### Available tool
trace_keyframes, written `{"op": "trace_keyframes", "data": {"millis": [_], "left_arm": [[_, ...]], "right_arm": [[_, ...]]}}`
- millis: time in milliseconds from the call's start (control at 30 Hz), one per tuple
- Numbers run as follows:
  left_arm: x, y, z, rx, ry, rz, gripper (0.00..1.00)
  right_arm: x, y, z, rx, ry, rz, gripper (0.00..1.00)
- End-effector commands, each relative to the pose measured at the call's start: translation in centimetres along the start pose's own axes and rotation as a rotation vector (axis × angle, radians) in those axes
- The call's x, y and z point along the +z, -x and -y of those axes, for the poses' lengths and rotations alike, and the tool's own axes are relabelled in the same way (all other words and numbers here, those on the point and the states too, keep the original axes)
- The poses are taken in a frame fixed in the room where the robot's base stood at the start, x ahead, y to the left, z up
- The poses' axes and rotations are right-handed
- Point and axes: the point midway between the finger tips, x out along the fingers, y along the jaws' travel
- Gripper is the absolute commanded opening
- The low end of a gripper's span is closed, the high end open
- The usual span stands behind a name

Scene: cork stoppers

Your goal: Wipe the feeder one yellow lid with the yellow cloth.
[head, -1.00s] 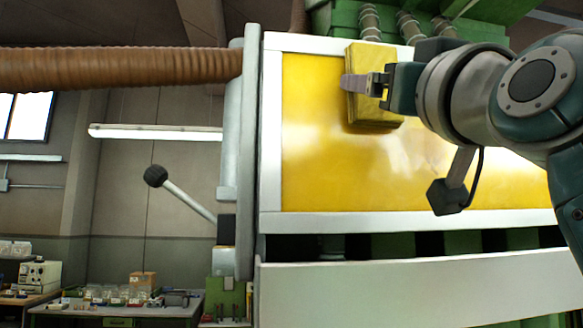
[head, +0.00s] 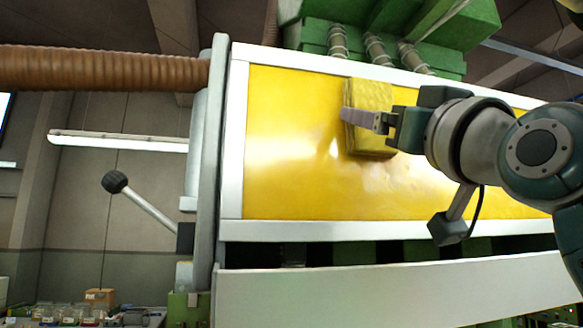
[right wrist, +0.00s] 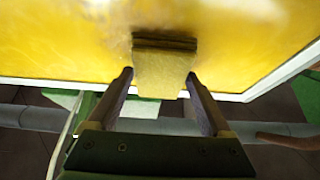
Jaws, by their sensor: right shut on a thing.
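The yellow lid (head: 290,180) is a large glossy panel in a white frame, facing me in the head view. It also fills the top of the right wrist view (right wrist: 60,35). Pale patches show on it; I cannot tell glare from dirt. The yellow cloth (head: 372,98), a folded block, lies against the lid's upper middle. My right gripper (head: 365,120) comes in from the right and is shut on the cloth. In the right wrist view the cloth (right wrist: 160,72) sits between the two fingers, its far edge at the lid. My left gripper is out of view.
A white panel (head: 400,295) lies below the lid, past a dark gap. Green machine parts with coiled hoses (head: 375,48) stand above it. At left are a grey post (head: 208,170), a lever with a black knob (head: 115,182) and a brown corrugated duct (head: 100,70).

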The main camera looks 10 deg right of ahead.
Motion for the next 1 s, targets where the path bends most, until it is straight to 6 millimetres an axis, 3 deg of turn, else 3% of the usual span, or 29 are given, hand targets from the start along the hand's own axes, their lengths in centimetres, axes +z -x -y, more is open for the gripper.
{"op": "trace_keyframes", "data": {"millis": [200, 1000], "left_arm": [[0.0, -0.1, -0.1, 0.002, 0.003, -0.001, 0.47], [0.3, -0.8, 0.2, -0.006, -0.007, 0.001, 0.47]], "right_arm": [[0.0, 0.0, -2.2, 0.001, 0.004, 0.001, 0.39], [0.3, -0.2, -7.0, 0.003, 0.002, 0.005, 0.39]]}}
